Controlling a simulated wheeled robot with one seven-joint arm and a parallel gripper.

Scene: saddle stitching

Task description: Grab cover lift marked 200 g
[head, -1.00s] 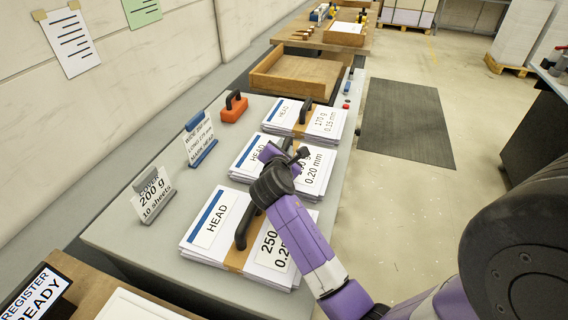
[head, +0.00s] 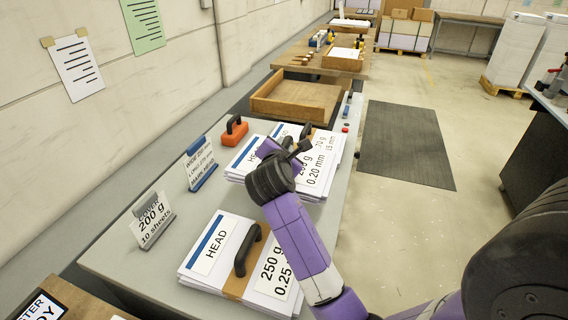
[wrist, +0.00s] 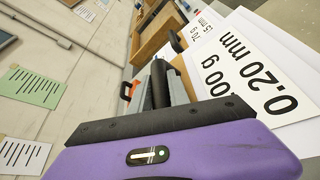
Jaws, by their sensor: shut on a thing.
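The cover lift marked 200 g and 0.20 mm is a white stack (head: 315,182) with a HEAD label. It appears raised, partly covering the stack behind. My gripper (head: 285,150) is over its middle and shut on it; the hold itself is mostly hidden in the head view. In the wrist view, the jaws (wrist: 161,85) are closed close beside the stack's 0.20 mm label (wrist: 250,72). A stack marked 250 g (head: 205,245) with a black handle (head: 246,250) lies in front. The partly hidden stack behind (head: 331,141) shows "70 g".
A COVER 200 g, 10 sheets sign (head: 152,220) and a blue-based sign (head: 200,162) stand on the left of the grey table (head: 125,262). An orange block (head: 234,131) sits behind them. A shallow wooden tray (head: 265,104) lies beyond. Bare table separates the 250 g stack from the held one.

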